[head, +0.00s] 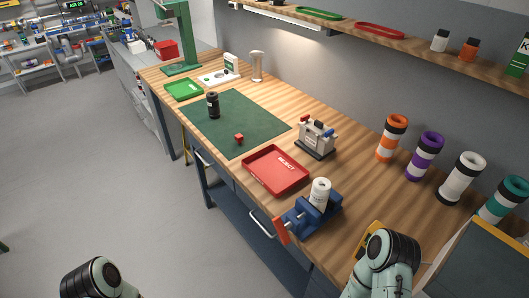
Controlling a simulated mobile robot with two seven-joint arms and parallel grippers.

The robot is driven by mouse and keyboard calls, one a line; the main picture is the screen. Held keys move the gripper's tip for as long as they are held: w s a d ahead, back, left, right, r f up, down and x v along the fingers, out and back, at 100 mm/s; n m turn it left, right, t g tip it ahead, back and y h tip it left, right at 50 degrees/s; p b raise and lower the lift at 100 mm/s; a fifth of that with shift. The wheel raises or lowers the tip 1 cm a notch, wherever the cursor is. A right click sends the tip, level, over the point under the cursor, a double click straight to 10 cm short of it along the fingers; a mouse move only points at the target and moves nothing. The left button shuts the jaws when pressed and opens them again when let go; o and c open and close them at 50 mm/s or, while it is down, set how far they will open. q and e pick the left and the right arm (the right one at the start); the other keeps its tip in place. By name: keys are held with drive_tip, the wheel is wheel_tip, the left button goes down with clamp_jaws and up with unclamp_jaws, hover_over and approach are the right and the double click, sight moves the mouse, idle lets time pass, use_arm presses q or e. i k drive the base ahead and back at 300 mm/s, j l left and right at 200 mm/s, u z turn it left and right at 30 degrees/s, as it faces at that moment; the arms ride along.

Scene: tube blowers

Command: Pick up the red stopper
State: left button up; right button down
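A small red stopper (238,139) lies on the dark green mat (262,121), near the mat's front edge. A grey holder (317,140) to its right carries small parts with red and blue tops. Only rounded links of my two arms show at the bottom edge, one at lower left and one at lower right. Neither gripper can be seen, and both arms are well away from the stopper.
A red reject tray (268,184) lies right of the mat. A blue vise (297,225) holds a white cylinder (320,192). A black cylinder (213,106) stands on the mat. A green tray (184,95) is farther back. Coloured tubes (391,140) line the right side.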

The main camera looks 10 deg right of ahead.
sight(239, 137)
drive_tip(key=k+z, duration=0.15)
drive_tip(key=k, duration=0.5)
drive_tip(key=z, duration=1.6)
drive_tip(key=j+z, duration=0.1)
drive_tip(key=z, duration=0.3)
drive_tip(key=j+z, duration=0.15)
drive_tip(key=z, duration=0.3)
drive_tip(key=j+z, duration=0.1)
drive_tip(key=z, duration=0.3)
drive_tip(key=k+j, duration=0.15)
drive_tip(key=j, duration=0.2)
drive_tip(key=k+j, duration=0.2)
drive_tip(key=j, duration=0.2)
drive_tip(key=k+j, duration=0.15)
drive_tip(key=j, duration=0.2)
drive_tip(key=k+j, duration=0.2)
drive_tip(key=j, duration=0.2)
drive_tip(key=k+j, duration=0.15)
drive_tip(key=j, duration=0.2)
drive_tip(key=k+j, duration=0.15)
drive_tip(key=j, duration=0.2)
drive_tip(key=k+j, duration=0.2)
drive_tip(key=j, duration=0.2)
drive_tip(key=k+j, duration=0.15)
drive_tip(key=j, duration=0.2)
